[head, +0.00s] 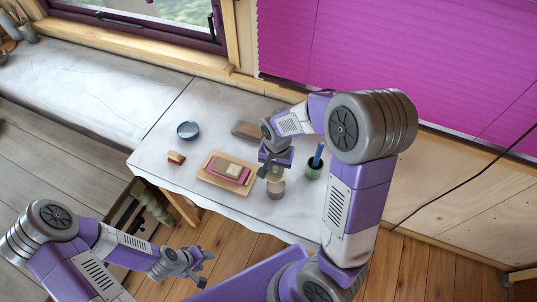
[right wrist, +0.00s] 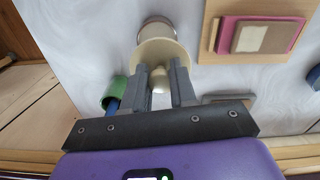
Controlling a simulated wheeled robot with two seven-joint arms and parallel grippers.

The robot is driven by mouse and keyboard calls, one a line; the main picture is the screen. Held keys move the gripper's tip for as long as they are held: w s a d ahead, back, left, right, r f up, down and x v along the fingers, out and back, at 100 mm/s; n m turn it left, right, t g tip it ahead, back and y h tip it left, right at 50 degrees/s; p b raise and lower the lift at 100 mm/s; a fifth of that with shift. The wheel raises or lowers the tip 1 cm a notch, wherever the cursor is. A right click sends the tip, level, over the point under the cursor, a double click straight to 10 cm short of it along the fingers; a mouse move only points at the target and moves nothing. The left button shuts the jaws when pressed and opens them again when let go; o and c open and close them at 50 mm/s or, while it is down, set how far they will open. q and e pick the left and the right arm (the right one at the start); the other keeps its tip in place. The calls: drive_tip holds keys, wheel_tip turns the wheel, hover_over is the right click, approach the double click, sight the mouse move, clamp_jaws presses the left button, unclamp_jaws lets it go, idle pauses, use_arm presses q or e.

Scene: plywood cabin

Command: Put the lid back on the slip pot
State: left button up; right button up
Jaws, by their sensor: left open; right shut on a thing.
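The slip pot (head: 277,190) is a small brownish-grey pot near the front edge of the white-covered table. Its cream lid (head: 276,175) shows over it, below my right gripper (head: 270,168). In the right wrist view, the fingers of my right gripper (right wrist: 160,82) are shut on the knob of the lid (right wrist: 160,55). Part of the pot (right wrist: 156,22) shows beyond the lid's edge; the lid hides most of it. I cannot tell whether lid and pot touch. My left gripper (head: 202,268) is open and empty, low, away from the table.
A wooden board (head: 207,177) with a pink-and-cream block lies left of the pot. A green cup (head: 314,171) holding a blue-handled tool stands close on the right. A blue bowl (head: 188,130), a small red-and-tan block (head: 176,158) and a grey slab (head: 246,130) lie further off.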

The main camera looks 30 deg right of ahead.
drive_tip(key=shift+s+f+b, duration=0.3)
drive_tip(key=shift+s+f, duration=0.05)
drive_tip(key=shift+s, duration=0.15)
drive_tip(key=f+b, duration=0.4)
drive_tip(key=f, duration=0.1)
drive_tip(key=shift+w+f+b, duration=0.2)
drive_tip(key=shift+f+b, duration=0.1)
use_arm(q)
drive_tip(key=f, duration=0.5)
drive_tip(key=shift+s+f, duration=0.15)
drive_tip(key=shift+s, duration=0.2)
drive_tip(key=shift+f+b, duration=0.25)
drive_tip(key=shift+b, duration=0.05)
use_arm(e)
drive_tip(key=shift+f, duration=0.6)
idle(1.0)
drive_tip(key=o, duration=1.5)
drive_tip(key=shift+r, duration=0.1)
